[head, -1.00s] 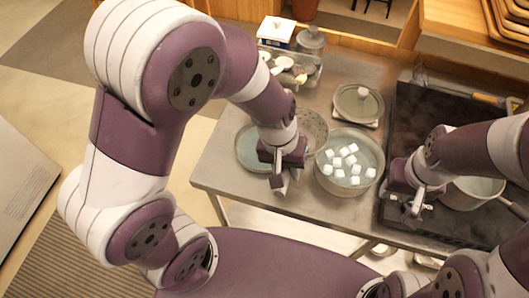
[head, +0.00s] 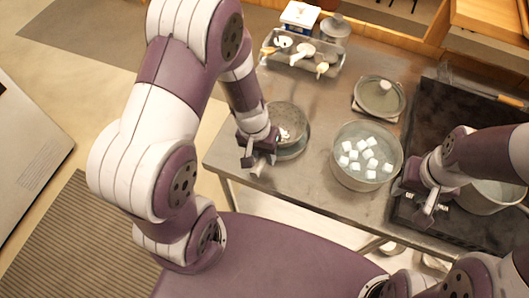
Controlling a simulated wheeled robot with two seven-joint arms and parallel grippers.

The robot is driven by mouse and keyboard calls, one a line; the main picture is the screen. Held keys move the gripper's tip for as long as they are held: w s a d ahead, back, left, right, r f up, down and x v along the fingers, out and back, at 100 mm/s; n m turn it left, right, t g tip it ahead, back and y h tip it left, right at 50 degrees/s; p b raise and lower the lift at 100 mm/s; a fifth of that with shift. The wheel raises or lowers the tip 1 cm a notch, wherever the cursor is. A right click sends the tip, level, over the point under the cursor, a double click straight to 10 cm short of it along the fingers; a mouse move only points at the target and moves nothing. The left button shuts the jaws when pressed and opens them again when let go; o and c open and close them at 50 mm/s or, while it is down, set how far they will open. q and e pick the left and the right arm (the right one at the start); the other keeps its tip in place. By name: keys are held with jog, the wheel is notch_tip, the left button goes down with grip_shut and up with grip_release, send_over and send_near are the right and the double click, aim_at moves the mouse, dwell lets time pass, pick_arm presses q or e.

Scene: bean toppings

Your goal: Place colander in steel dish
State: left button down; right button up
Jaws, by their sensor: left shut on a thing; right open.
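The grey speckled colander (head: 290,113) is over the steel dish (head: 294,152), whose rim shows below and to the right of it. I cannot tell whether the colander rests in the dish or hangs just above it. Small white bits show inside the colander. My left gripper (head: 256,163) is shut on the colander at its near left side, and its arm hides part of the colander and dish. My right gripper (head: 425,211) is open and empty over the stove's near left edge, beside a pot.
A pot of water with several white cubes (head: 336,165) stands right of the dish. The dark stove (head: 440,110) holds another pot (head: 484,200) at right.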

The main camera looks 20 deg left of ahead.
pick_arm(q)
jog(key=c, duration=0.9)
grip_release()
jog(key=shift+f, duration=0.1)
jog(key=shift+o, duration=0.2)
jog(key=s+a+r+y+p, duration=0.1)
jog(key=a+r, duration=0.1)
jog(key=r, duration=0.5)
jog(key=s+a+r+t+y, duration=0.1)
jog(key=s+r, duration=0.1)
jog(key=r, duration=0.5)
jog(key=shift+s+a+p, duration=0.2)
jog(key=shift+a+p, duration=0.15)
jog(key=shift+p, duration=0.05)
